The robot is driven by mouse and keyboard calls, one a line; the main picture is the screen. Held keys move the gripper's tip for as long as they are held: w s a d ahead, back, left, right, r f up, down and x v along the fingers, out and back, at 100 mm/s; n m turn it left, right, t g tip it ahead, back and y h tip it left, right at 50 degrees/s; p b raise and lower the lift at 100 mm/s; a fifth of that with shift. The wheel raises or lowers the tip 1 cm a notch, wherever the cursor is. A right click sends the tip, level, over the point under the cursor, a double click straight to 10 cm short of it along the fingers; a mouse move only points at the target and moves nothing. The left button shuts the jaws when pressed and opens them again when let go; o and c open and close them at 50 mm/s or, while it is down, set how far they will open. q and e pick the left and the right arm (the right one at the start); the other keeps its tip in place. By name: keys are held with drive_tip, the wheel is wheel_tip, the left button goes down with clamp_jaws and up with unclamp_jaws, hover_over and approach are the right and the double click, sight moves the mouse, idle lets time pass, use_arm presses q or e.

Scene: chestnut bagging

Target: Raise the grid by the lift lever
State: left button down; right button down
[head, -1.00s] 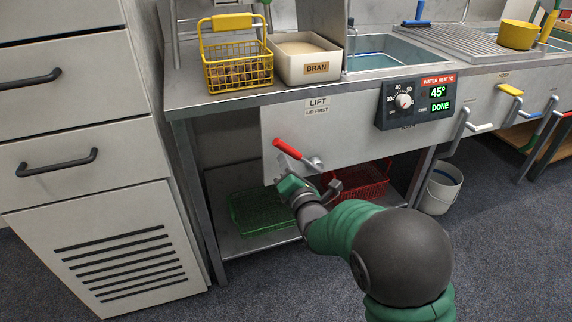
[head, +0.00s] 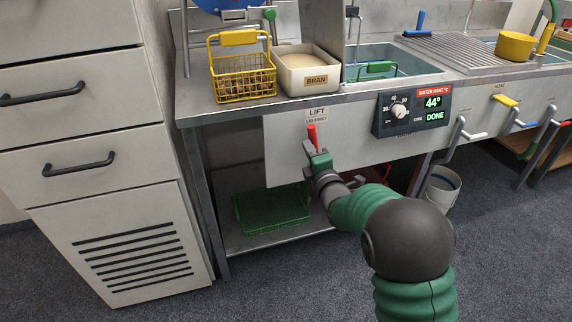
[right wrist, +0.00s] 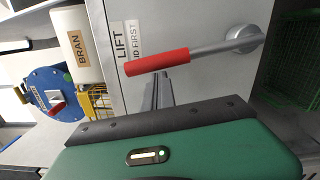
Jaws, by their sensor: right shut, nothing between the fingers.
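The lift lever (head: 312,135), with a red handle, stands nearly upright on the grey front panel below the LIFT label (head: 317,113). In the right wrist view its red grip (right wrist: 157,62) and metal arm cross above my fingers. My right gripper (head: 315,151) is shut and empty, just below the red grip; I cannot tell if it touches. It shows in the right wrist view too (right wrist: 163,88). My left gripper is out of view.
A yellow basket of chestnuts (head: 243,85) and a BRAN box (head: 310,78) stand on the counter left of the basin. A control panel (head: 410,113) reads 44° and DONE. A green basket (head: 270,212) sits on the lower shelf. A blue disc (right wrist: 52,92) is behind the yellow basket.

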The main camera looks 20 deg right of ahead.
drive_tip(key=d+f+m+p, duration=0.2)
drive_tip(key=d+m+p, duration=0.2)
drive_tip(key=d+m, duration=0.5)
drive_tip(key=d, duration=0.5)
drive_tip(key=shift+w+m+g, duration=0.15)
drive_tip(key=shift+m+g, duration=0.15)
drive_tip(key=shift+m, duration=0.1)
drive_tip(key=shift+f, duration=0.15)
